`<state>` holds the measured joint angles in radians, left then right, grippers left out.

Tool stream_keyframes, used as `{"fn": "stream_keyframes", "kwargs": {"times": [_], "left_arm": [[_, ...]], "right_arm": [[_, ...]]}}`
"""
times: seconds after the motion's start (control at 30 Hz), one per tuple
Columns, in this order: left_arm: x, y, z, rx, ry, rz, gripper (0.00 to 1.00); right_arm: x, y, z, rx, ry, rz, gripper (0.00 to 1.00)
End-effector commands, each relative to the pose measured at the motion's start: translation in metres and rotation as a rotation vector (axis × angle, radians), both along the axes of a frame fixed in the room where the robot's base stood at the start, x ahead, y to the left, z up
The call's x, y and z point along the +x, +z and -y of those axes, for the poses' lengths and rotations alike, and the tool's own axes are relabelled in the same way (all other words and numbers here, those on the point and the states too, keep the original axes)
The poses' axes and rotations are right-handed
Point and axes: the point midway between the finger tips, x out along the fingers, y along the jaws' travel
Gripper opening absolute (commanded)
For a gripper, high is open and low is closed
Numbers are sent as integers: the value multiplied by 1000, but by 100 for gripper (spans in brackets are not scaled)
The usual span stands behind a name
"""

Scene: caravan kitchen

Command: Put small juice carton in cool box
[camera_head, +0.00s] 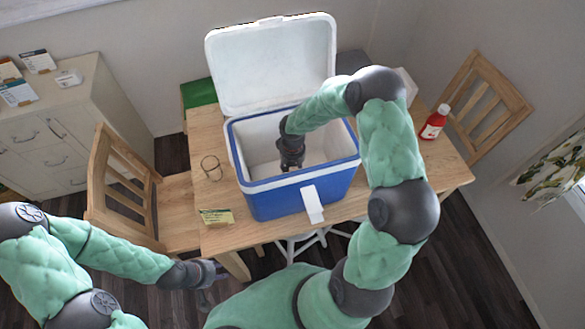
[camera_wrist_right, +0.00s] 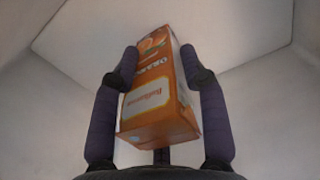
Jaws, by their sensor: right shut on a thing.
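The small juice carton (camera_wrist_right: 158,95) is orange with a white label and shows in the right wrist view, tilted between the fingers of my right gripper (camera_wrist_right: 163,75). The gripper is shut on it. In the head view my right gripper (camera_head: 290,155) reaches down inside the open cool box, and the carton is hidden there. The cool box (camera_head: 305,192) is blue with a white inside, and its white lid (camera_head: 270,65) stands up at the back. Pale walls surround the carton in the wrist view. My left gripper (camera_head: 208,273) is low in front of the table, apart from the box; its fingers appear spread.
The wooden table (camera_head: 215,150) carries a red bottle (camera_head: 434,122) at the right, a thin ring-shaped item (camera_head: 211,167) and a small yellow-green packet (camera_head: 217,217) at the left. Wooden chairs stand left (camera_head: 125,185) and right (camera_head: 485,100). A drawer cabinet (camera_head: 60,130) stands far left.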

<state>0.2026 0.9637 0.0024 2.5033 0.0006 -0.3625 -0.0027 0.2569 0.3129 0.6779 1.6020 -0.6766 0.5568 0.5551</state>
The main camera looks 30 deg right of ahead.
Motion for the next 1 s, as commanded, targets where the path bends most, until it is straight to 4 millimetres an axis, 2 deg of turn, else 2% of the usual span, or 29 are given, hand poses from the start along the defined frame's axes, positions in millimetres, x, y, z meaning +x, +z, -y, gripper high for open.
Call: {"fn": "stream_keyframes", "kwargs": {"times": [0.03, 0.07, 0.13, 0.57, 0.77, 1.0], "left_arm": [[0, -3, 0, 0, 0, 0, 34], [0, -3, 0, 0, 0, 0, 34], [0, -2, 0, 0, 0, 0, 34], [0, 2, 0, 0, 0, 0, 34], [0, 7, 0, 0, 0, 0, 34], [0, 16, 0, 0, 0, 0, 34]], "right_arm": [[0, -3, 0, 0, 0, 0, 3], [0, -3, 0, 0, 0, -1, 46], [0, -2, 0, 0, 0, -1, 66], [0, 1, 0, 0, 0, -1, 68], [1, 31, 0, -1, 0, 3, 68], [0, 80, 0, 0, 0, 3, 68]]}}
